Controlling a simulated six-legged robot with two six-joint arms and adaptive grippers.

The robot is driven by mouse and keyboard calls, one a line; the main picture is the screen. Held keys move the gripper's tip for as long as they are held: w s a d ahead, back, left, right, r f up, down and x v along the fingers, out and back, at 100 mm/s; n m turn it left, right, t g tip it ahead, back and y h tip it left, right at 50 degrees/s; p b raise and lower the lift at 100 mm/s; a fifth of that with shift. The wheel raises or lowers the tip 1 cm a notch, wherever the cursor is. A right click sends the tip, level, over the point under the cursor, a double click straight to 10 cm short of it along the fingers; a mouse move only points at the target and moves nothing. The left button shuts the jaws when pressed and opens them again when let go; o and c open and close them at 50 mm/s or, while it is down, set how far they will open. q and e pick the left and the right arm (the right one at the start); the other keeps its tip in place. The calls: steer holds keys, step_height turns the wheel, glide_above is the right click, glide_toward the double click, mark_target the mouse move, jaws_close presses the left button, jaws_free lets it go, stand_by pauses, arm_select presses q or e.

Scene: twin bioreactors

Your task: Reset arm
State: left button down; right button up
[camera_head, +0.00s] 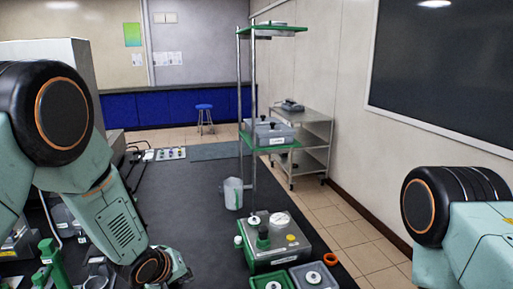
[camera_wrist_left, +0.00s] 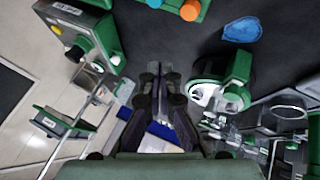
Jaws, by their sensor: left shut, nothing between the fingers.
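My left arm enters from the left in the head view and bends down to the bottom edge, over the dark bench. Its wrist end is at the bottom; the fingertips cannot be made out there. In the left wrist view my left gripper (camera_wrist_left: 162,72) has its two dark fingers together, shut with nothing between them. My right arm shows only as a joint and link at the right edge of the head view; its gripper is out of view.
The dark bench (camera_head: 190,205) holds a jug (camera_head: 233,193) and a green-and-grey unit (camera_head: 275,245) with a tall pole stand. Green trays (camera_head: 313,276) sit at the front. A metal cart (camera_head: 315,140) and blue stool (camera_head: 204,108) stand beyond. Mid-bench is mostly clear.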

arm_select(q)
steer(key=s+a+f+m+g+y+b, duration=0.1)
steer(key=s+a+f+m+g+b, duration=0.1)
steer(key=s+f+b, duration=0.7)
steer(key=s+a+f+m+g+y+b, duration=0.1)
steer(key=s+a+f+m+g+b, duration=0.2)
steer(key=s+f+b, duration=0.7)
steer(key=s+f+g, duration=0.1)
steer(key=s+f, duration=0.5)
steer(key=s, duration=0.4)
steer(key=s+f+g, duration=0.1)
steer(key=s+f, duration=0.6)
steer(key=s, duration=0.3)
steer(key=shift+f, duration=0.3)
steer(key=shift+a, duration=0.15)
steer(key=c, duration=2.1)
jaws_free()
steer(key=shift+w, duration=0.1)
